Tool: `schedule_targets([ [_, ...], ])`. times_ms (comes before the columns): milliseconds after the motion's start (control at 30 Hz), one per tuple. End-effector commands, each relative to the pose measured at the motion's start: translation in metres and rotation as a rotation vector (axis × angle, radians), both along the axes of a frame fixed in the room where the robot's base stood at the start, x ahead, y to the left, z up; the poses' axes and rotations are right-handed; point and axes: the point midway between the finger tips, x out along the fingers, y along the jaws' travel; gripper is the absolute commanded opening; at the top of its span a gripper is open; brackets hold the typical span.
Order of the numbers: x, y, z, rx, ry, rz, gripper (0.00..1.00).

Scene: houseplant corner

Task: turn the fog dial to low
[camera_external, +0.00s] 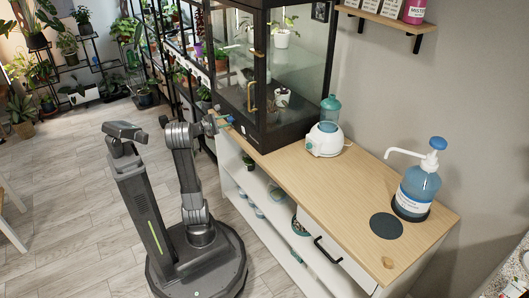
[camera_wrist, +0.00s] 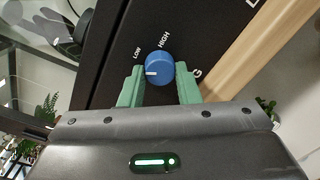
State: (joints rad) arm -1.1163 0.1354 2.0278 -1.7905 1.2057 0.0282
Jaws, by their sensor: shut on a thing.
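The fog dial (camera_wrist: 160,62) is a round blue knob with a white mark, on the black base panel of the glass cabinet (camera_external: 262,82). In the wrist view the white mark points left in the picture, somewhat below the word LOW (camera_wrist: 137,53). The word HIGH (camera_wrist: 163,40) stands above the knob. My gripper (camera_wrist: 160,76) has its green fingers on both sides of the knob and is shut on it. In the external view my gripper (camera_external: 224,121) reaches the cabinet's lower left side; the dial there is too small to read.
The cabinet stands on a wooden-topped counter (camera_external: 305,178). A white humidifier (camera_external: 324,140) with a teal tank and a blue pump bottle (camera_external: 420,185) stand to its right. Plant shelves (camera_external: 180,60) are behind my arm.

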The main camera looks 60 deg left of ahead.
Motion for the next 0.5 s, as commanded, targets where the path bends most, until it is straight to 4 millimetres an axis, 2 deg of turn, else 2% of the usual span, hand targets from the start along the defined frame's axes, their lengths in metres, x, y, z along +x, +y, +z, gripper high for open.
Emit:
schedule_targets([
  [200, 0.0000, -0.0002, -0.0003, 0.184, 0.003, 0.000, 0.07],
  [500, 0.0000, -0.0002, -0.0001, 0.363, 0.003, 0.000, 0.07],
])
